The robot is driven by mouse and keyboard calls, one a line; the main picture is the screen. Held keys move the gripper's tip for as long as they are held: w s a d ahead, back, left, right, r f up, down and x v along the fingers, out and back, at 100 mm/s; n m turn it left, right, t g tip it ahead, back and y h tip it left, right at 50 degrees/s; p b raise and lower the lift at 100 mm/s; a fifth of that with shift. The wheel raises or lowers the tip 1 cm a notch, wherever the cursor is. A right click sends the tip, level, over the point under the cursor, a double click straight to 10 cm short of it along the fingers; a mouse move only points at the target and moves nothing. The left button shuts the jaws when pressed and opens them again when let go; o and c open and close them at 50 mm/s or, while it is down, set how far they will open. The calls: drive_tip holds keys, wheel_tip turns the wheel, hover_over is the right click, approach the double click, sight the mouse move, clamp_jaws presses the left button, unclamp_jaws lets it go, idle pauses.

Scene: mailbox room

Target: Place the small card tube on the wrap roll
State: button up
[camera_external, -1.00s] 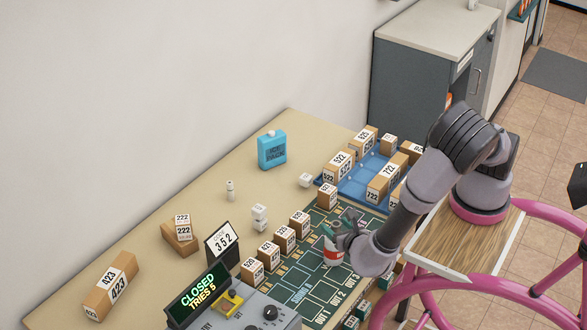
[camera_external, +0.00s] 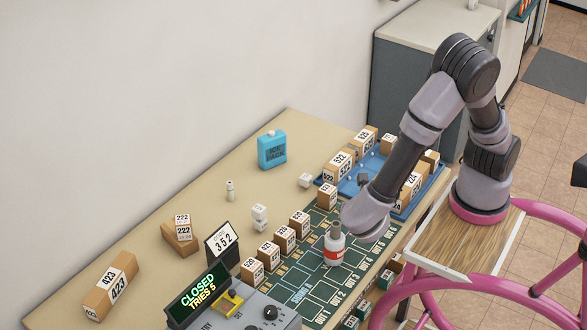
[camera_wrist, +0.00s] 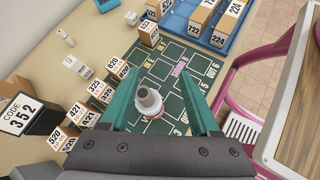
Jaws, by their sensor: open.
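The wrap roll (camera_external: 334,254), a white cylinder with a red band, stands upright on the dark green printed mat. The small card tube (camera_external: 336,229), grey-brown and narrower, appears to stand upright on top of it. In the wrist view the tube (camera_wrist: 149,101) shows between my green fingers, with part of the white and red roll (camera_wrist: 118,70) beyond it. My gripper (camera_wrist: 160,82) is open, its fingers apart on both sides of the tube with visible gaps. In the external view my wrist hides the fingers.
Several numbered boxes stand left of the roll on the mat, such as the 620 box (camera_external: 299,222). A blue tray (camera_external: 360,185) with boxes lies behind. The control box with the CLOSED display (camera_external: 198,296) is at front left. Bare table (camera_external: 205,200) lies at left.

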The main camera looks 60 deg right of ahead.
drive_tip(key=s+d+r+m+y, duration=0.1)
drive_tip(key=d+r+m+y, duration=0.9)
drive_tip(key=d+r+m, duration=1.4)
drive_tip(key=shift+s+r+m+t, duration=0.4)
drive_tip(key=shift+r+m, duration=0.85)
drive_tip(key=shift+m, duration=0.35)
